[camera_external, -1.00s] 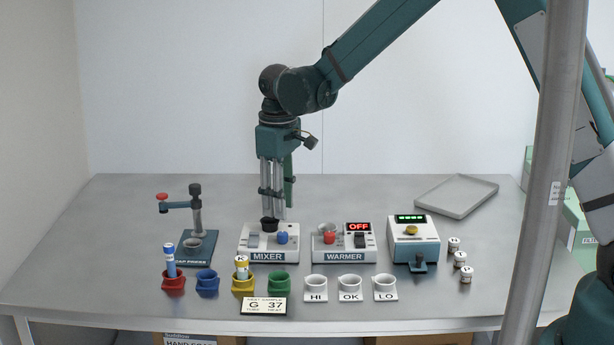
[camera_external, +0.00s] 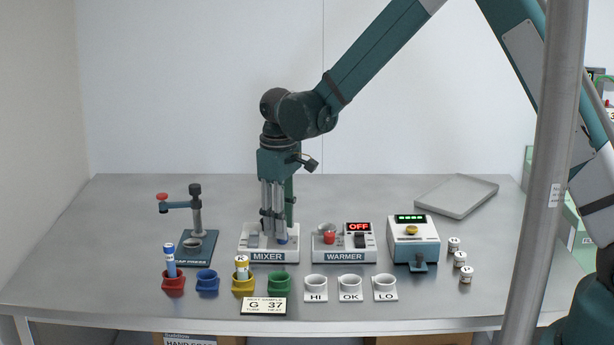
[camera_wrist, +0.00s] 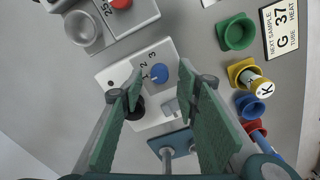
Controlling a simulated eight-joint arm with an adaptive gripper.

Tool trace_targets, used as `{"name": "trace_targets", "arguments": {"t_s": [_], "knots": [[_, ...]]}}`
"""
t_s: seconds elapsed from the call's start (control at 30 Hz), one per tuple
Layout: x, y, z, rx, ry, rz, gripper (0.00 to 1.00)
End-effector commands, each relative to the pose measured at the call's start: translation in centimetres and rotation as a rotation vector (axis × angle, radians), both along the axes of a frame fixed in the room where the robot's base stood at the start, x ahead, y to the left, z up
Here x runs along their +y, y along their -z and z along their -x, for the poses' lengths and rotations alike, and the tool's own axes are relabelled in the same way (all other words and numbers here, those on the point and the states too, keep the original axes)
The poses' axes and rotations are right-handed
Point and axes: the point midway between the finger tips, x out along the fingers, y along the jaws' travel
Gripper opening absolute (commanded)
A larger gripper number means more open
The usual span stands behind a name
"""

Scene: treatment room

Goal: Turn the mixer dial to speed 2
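The mixer (camera_external: 268,257) is a white unit on the table with a black cup-like part and a blue dial (camera_external: 282,241). In the wrist view the blue dial (camera_wrist: 160,73) has the digits 2 and 3 printed beside it; I cannot tell for sure which mark it points to. My gripper (camera_external: 279,238) points straight down over the mixer at the dial. In the wrist view my gripper (camera_wrist: 160,78) is open, with one green-padded finger to each side of the dial. Contact with the dial cannot be made out. The fingers hide part of the mixer in the external view.
The warmer (camera_external: 344,257), reading OFF, stands close to the right of the mixer. The cap press (camera_external: 198,245) is to the left. Coloured cups (camera_external: 208,284) and a sample card (camera_external: 263,306) lie in front. A grey tray (camera_external: 456,196) is at back right.

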Motion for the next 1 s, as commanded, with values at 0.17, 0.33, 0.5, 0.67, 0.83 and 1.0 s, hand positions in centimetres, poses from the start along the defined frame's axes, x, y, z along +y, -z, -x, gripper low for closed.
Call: {"name": "trace_targets", "arguments": {"t_s": [0.17,0.33,0.5,0.67,0.83,1.0], "knots": [[0.0,1.6,-0.1,0.000,0.000,0.000,0.32],[0.0,2.2,-0.1,0.000,0.000,0.000,0.32],[0.0,2.2,-0.1,0.000,0.000,0.000,0.32],[0.0,2.2,-0.1,0.000,0.000,0.000,0.25],[0.0,2.2,0.0,0.000,0.000,0.000,0.05],[0.0,2.2,0.0,0.000,0.002,0.000,0.05]]}}
